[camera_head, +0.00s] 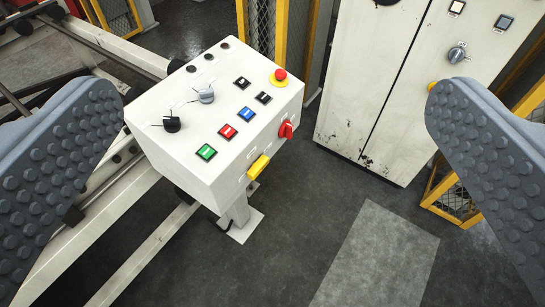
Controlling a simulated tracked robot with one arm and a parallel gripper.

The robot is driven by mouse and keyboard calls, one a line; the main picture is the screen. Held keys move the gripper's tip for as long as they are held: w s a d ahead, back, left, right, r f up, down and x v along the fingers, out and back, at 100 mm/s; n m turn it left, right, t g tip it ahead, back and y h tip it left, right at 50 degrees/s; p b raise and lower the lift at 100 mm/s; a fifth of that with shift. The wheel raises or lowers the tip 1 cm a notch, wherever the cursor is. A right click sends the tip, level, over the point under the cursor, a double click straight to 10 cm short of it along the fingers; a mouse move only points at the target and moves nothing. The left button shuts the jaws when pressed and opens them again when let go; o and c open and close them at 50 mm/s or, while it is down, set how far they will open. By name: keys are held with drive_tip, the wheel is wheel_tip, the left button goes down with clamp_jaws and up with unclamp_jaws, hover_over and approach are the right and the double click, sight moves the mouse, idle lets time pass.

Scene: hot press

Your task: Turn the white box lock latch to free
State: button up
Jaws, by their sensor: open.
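The white box (190,115) is a control box on a short post, left of the picture's middle. Its top carries several buttons, two knobs and a red mushroom button on a yellow ring. A red rotary latch (287,129) sits on its front side, toward the right end. A yellow latch or handle (259,166) sits lower on the same side, to the left of the red one. I cannot tell which of them is the lock latch. My gripper (270,150) is open and empty, with one studded grey pad at each side of the picture, apart from the box.
A tall white cabinet (365,80) with a grey knob (457,53) stands behind to the right. Yellow-framed mesh fencing (262,28) stands behind the box. Pale machine rails (110,215) run along the left. The dark floor at front right is clear, with a lighter grey patch (375,260).

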drive_tip(key=w+d+f+n+t+b, duration=0.1)
drive_tip(key=w+d+f, duration=0.25)
drive_tip(key=w, duration=0.55)
drive_tip(key=w+d+f+n+t+b, duration=0.1)
drive_tip(key=w+d+f+t, duration=0.2)
drive_tip(key=w, duration=0.6)
drive_tip(key=w+d+f+n+b, duration=0.1)
drive_tip(key=w+d+f, duration=0.3)
drive_tip(key=w, duration=0.5)
drive_tip(key=w+d+f+n+g+y, duration=0.1)
drive_tip(key=w+f+n+y, duration=0.2)
drive_tip(key=f, duration=0.5)
drive_tip(key=w+d+f+n+y, duration=0.1)
drive_tip(key=w+f+n+y, duration=0.15)
drive_tip(key=w+f, duration=0.4)
drive_tip(key=n+g+y+b, duration=0.3)
drive_tip(key=g+y, duration=0.5)
drive_tip(key=y, duration=0.2)
approach(262, 169)
drive_tip(key=shift+m, duration=0.25)
drive_tip(key=b+x, duration=0.2)
drive_tip(key=x, duration=0.7)
drive_tip(key=shift+w+a+b, duration=0.15)
drive_tip(key=shift+a+b, duration=0.05)
drive_tip(key=shift+b, duration=0.2)
